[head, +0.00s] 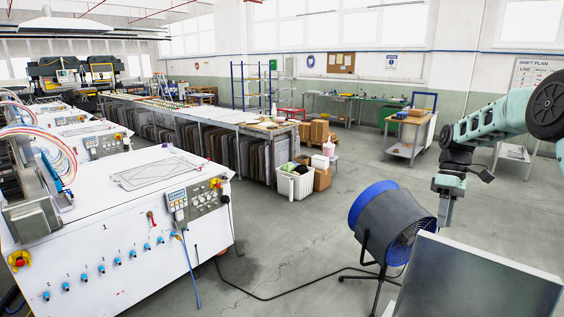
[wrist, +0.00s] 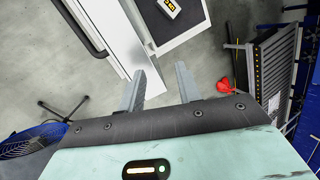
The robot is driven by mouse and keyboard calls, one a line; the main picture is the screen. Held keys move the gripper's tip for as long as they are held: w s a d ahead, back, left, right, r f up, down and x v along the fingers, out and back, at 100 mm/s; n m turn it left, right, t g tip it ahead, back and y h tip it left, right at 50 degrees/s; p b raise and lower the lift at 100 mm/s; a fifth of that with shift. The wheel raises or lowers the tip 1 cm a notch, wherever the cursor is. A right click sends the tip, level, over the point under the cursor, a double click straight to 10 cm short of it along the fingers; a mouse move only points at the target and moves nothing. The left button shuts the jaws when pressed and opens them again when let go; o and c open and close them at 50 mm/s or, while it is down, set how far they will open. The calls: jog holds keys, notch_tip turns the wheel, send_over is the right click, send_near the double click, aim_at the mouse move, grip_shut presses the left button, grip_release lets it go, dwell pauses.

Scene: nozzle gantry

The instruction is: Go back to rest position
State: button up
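My gripper (head: 446,212) hangs from my teal arm at the right of the head view, pointing down. It is in the air, to the right of the blue-and-grey fan and above a grey panel with a pale edge. In the wrist view my gripper (wrist: 161,78) shows two grey fingers standing apart. Nothing is held between them; floor and a white edge show in the gap.
The fan (head: 388,222) stands close by on a dark stand. The grey panel (head: 480,284) fills the lower right. A white machine (head: 120,235) stands left. The wrist view shows a white unit (wrist: 110,35), a red item (wrist: 227,85) and a dark rack (wrist: 272,70).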

jog(key=s+a+r+m+t+h, duration=0.2)
jog(key=s+a+m+t, duration=0.1)
jog(key=s+a, duration=0.6)
jog(key=s+a+m+t, duration=0.4)
jog(key=s+a, duration=0.2)
jog(key=s, duration=0.7)
jog(key=s+a+f+n+g+b, duration=0.1)
jog(key=s+a+f+n+b, duration=0.3)
jog(key=s+a+f+b, duration=0.3)
jog(key=s+a+f+n+g+b, duration=0.2)
jog(key=s+a+f+n+b, duration=0.2)
jog(key=a+f+b, duration=0.7)
jog(key=s+f+b, duration=0.1)
jog(key=s+b, duration=0.1)
jog(key=b, duration=0.1)
jog(key=shift+s+a+f, duration=0.3)
jog(key=shift+s+a, duration=0.05)
jog(key=shift+a, duration=0.1)
